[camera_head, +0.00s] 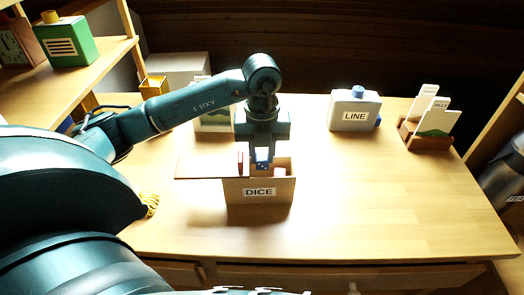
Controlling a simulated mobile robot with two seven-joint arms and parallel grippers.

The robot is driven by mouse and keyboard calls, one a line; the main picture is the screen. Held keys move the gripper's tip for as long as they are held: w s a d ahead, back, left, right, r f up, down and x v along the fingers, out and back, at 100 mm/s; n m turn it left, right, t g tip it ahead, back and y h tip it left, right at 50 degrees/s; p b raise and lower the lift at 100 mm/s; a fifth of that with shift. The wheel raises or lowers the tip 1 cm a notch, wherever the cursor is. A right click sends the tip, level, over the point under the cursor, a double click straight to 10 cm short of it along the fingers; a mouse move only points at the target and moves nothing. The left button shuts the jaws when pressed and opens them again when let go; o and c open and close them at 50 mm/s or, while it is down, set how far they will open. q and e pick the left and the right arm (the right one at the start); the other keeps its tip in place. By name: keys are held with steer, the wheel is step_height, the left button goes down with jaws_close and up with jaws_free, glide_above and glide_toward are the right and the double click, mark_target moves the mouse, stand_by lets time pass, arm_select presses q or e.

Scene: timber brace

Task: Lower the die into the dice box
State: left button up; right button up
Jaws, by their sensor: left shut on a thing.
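The dice box (231,193) is a light wooden box with a white DICE label, on the middle of the table. My left gripper (262,163) points down over the box opening, shut on a small blue die (262,166) with pale pips. The die shows between the fingertips, at about the height of the box's rim in the picture; I cannot tell how deep it is. A small white thing shows inside the box at right. The box floor is hidden. My right gripper is not in view.
A flat wooden panel (205,167) extends left from the box, with a small red piece (239,160) at its right end. Behind stand a white LINE container (354,111) and a wooden card holder (425,142). The table's right front (400,220) is clear.

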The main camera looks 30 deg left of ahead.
arm_select(q)
steer(key=shift+f+b, duration=0.8)
steer(key=shift+f, duration=0.45)
steer(key=o, duration=1)
